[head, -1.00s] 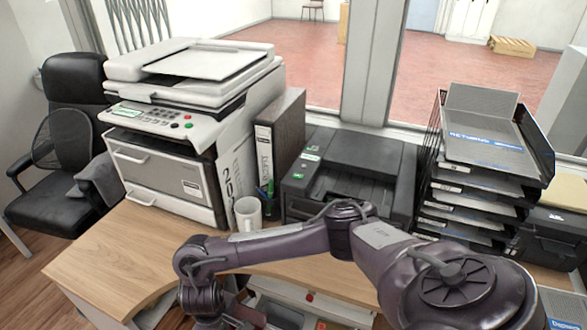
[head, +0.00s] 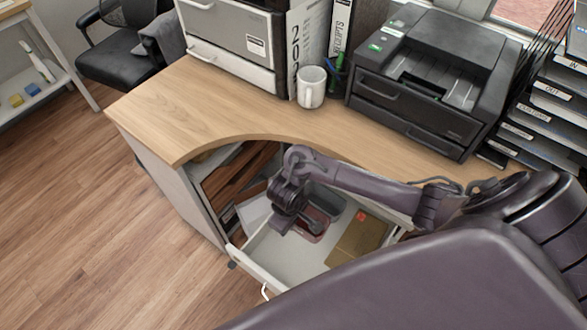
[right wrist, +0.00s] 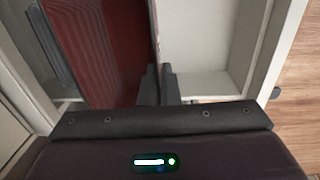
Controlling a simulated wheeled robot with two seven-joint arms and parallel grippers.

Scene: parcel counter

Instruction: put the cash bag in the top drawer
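The dark red cash bag (head: 313,222) is at my right gripper, in or just over the open white drawer (head: 262,258) under the desk; the head view cannot tell its height. My right gripper (head: 298,228) points down into the drawer space. In the right wrist view the bag's ribbed red face (right wrist: 100,50) fills the left half. Its edge runs to between the nearly closed fingers (right wrist: 161,85), which look shut on it. The pale drawer floor (right wrist: 195,50) shows on the right. My left gripper is not in view.
A brown envelope (head: 358,243) with a red mark and a dark grey item (head: 328,198) are in the drawer. The wooden desk (head: 220,115) overhangs it. A mug (head: 311,87), a printer (head: 430,75) and letter trays (head: 550,110) stand on the desk.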

